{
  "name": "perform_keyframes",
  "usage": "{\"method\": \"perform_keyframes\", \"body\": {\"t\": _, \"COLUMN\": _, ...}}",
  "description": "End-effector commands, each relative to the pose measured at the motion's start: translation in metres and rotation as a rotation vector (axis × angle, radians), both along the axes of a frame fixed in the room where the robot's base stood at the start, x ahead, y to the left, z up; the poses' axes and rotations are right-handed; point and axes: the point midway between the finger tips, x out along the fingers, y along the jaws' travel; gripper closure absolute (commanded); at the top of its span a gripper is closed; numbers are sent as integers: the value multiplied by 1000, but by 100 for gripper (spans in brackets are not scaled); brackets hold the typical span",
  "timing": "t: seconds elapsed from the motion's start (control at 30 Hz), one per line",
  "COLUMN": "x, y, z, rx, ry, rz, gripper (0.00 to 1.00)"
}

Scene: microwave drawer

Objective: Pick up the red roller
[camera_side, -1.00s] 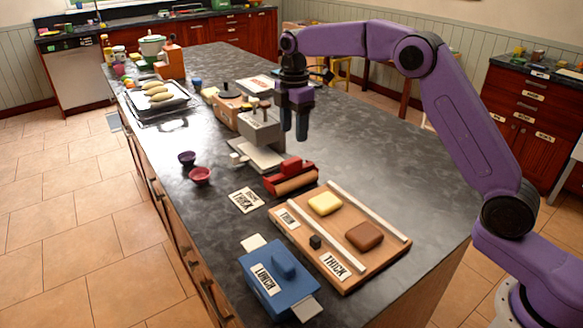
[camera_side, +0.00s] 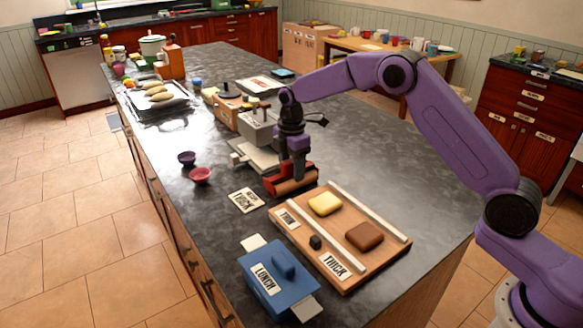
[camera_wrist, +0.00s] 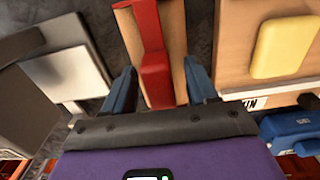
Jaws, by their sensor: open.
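The red roller (camera_side: 276,183) lies on the dark counter, between the grey press and the wooden board. In the wrist view the red roller (camera_wrist: 155,75) lies between the two blue fingers of my gripper (camera_wrist: 160,88), which are apart, one on each side. I cannot tell whether a finger touches it.
The wooden board (camera_side: 375,262) with a yellow block (camera_side: 325,204) and a brown block (camera_side: 365,236) is close in front. A grey press (camera_side: 257,130) stands just behind. Two small bowls (camera_side: 200,175) and a label card (camera_side: 244,200) are left. The counter at right is clear.

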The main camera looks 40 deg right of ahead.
Motion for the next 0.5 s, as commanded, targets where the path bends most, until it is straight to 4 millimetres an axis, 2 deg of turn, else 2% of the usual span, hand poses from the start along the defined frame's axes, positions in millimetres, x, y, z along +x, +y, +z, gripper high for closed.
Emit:
{"method": "perform_keyframes", "body": {"t": 0.23, "x": 0, "y": 0, "z": -2, "rx": 0, "ry": 0, "rz": 1, "gripper": 43}}
{"method": "perform_keyframes", "body": {"t": 0.27, "x": 0, "y": 0, "z": -2, "rx": 0, "ry": 0, "rz": 1, "gripper": 49}}
{"method": "perform_keyframes", "body": {"t": 0.4, "x": 0, "y": 0, "z": -2, "rx": 0, "ry": 1, "rz": 1, "gripper": 95}}
{"method": "perform_keyframes", "body": {"t": 0.43, "x": 0, "y": 0, "z": -2, "rx": 0, "ry": 1, "rz": 1, "gripper": 98}}
{"method": "perform_keyframes", "body": {"t": 0.5, "x": 0, "y": 0, "z": -2, "rx": 0, "ry": 0, "rz": 1, "gripper": 98}}
